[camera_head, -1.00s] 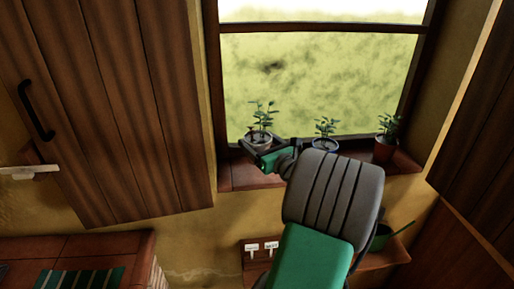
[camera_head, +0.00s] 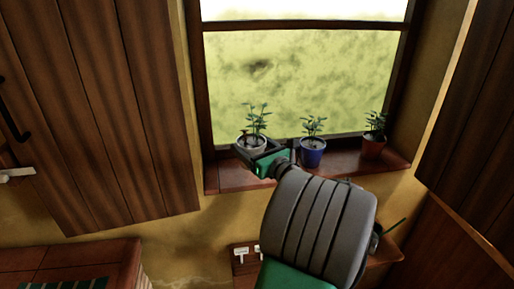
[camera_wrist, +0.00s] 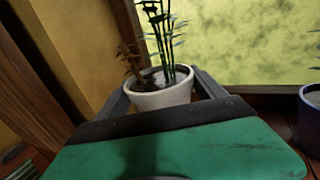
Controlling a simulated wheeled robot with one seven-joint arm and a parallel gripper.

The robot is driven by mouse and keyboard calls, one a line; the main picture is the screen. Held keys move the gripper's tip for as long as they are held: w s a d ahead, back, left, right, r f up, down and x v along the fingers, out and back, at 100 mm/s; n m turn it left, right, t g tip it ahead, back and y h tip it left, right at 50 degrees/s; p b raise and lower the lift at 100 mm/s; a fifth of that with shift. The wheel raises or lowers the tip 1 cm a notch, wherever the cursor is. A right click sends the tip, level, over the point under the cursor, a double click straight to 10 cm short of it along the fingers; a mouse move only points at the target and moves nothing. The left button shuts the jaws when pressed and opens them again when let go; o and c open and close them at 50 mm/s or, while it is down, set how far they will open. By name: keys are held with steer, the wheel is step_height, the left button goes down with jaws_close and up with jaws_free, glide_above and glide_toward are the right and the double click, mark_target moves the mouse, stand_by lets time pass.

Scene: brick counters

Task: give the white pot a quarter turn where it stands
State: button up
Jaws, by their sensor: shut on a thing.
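The white pot (camera_head: 251,145) stands at the left end of the windowsill with a green leafy plant in it. In the wrist view the white pot (camera_wrist: 160,97) sits between the two fingers, upright, with a small brown, withered-looking sprig at the left of the green stems. My gripper (camera_head: 261,150) reaches in from the front right and is shut on the pot; in the wrist view my gripper (camera_wrist: 162,100) has one finger on each side of it. The pot's lower part is hidden by the gripper body.
The red-brown sill (camera_head: 235,180) is bare in front. The window frame (camera_head: 196,100) rises close on the left. A shelf (camera_head: 385,253) with white labels is below.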

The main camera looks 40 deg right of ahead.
steer(key=w+f, duration=0.2)
steer(key=w+d+f+b, duration=0.1)
steer(key=w+f, duration=0.2)
steer(key=shift+w+d+f, duration=0.1)
steer(key=shift+w+f, duration=0.1)
steer(key=shift+w, duration=0.15)
steer(key=shift+r+m+h+p, duration=0.2)
steer(key=shift+m+h+p, duration=0.1)
steer(key=shift+h+p, duration=0.35)
steer(key=shift+d+m+g+h+p, duration=0.1)
steer(key=shift+m+g+h+p, duration=0.3)
steer(key=shift+m+h+p, duration=0.35)
steer(key=shift+h+p, duration=0.3)
steer(key=shift+p, duration=0.05)
steer(key=shift+f, duration=0.6)
steer(key=o, duration=2)
steer(key=shift+f, duration=0.15)
